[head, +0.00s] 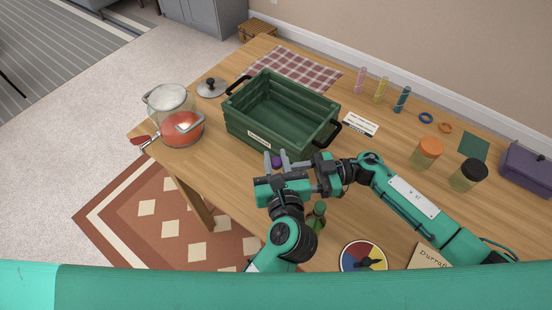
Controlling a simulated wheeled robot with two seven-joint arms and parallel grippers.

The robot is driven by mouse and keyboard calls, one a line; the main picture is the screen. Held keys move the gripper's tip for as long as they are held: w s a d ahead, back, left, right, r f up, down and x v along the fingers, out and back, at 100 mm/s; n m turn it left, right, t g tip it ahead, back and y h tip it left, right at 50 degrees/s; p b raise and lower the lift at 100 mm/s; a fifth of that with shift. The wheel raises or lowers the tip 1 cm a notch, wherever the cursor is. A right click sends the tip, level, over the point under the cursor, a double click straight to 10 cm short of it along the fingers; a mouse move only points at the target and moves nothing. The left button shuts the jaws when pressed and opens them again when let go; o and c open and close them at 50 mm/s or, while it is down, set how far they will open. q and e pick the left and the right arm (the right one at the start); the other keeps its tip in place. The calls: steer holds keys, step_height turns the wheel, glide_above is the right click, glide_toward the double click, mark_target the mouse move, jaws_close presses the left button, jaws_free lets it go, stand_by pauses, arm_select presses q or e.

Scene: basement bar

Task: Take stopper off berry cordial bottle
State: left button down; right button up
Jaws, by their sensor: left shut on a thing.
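A small purple piece (277,162), which looks like a stopper, is between the fingertips of my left gripper (276,161), which is shut on it in front of the green crate. What is below it is hidden by my gripper, so I cannot tell whether it sits in a bottle. My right gripper (301,167) reaches in from the right with its fingers close beside the left one; their opening is unclear. A green bottle (317,215) stands nearer me, partly hidden by my arms. I cannot identify the berry cordial bottle for sure.
The green crate (246,131) stands behind the grippers. Two jars (427,153), (468,176) stand right. A colored dial (364,257) lies in front.

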steer(key=w+d+b, duration=0.1)
steer(key=d, duration=0.5)
steer(key=shift+d, duration=0.4)
steer(key=shift+r, duration=0.1)
